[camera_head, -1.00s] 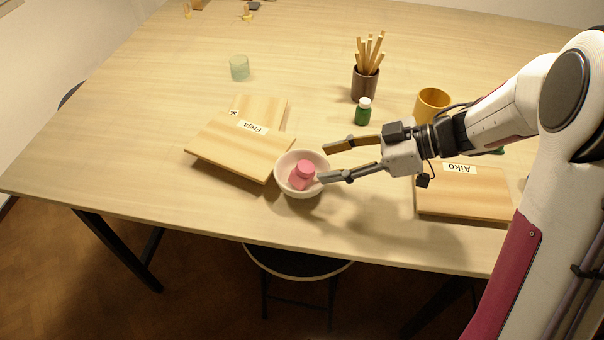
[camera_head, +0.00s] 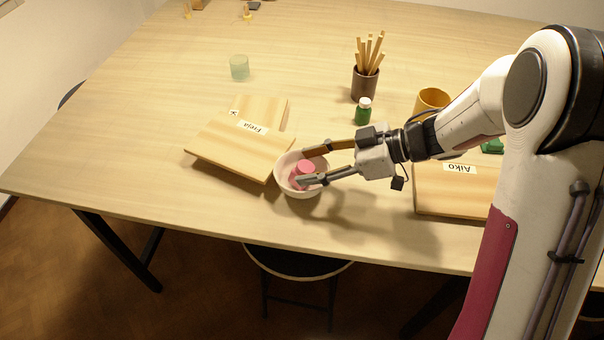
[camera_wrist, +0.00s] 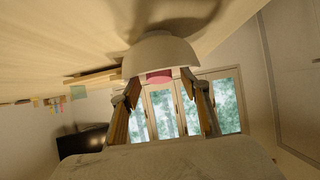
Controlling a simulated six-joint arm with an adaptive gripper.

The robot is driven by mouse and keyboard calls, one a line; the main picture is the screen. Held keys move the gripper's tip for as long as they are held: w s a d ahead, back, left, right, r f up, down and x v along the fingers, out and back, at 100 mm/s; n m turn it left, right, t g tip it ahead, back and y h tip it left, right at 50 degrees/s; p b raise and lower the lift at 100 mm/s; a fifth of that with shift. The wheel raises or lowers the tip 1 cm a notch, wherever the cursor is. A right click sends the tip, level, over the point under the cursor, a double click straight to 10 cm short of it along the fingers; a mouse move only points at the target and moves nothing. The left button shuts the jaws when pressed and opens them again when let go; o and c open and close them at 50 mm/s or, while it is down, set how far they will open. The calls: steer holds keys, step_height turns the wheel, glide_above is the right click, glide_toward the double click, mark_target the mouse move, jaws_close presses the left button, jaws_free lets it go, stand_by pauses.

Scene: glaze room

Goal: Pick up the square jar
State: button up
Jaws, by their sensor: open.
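The square jar (camera_head: 302,172) is pink with a round lid and sits in a white bowl (camera_head: 303,193) near the front of the table. In the wrist view part of the pink jar (camera_wrist: 159,76) shows below the rim of the bowl (camera_wrist: 160,52). My gripper (camera_head: 307,167) is open, its two fingers spread at the bowl, one on the far side of the jar and one on the near side. The near finger hides part of the jar. I cannot tell whether either finger touches the jar or the bowl.
Wooden boards labelled Freja (camera_head: 238,148) lie left of the bowl, and a board labelled Aiko (camera_head: 455,195) lies to the right. The table's front edge is close.

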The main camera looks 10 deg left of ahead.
mark_target(313, 168)
jaws_close()
steer(key=shift+r, duration=0.1)
step_height(313, 168, up, 10)
stand_by(1.0)
stand_by(0.3)
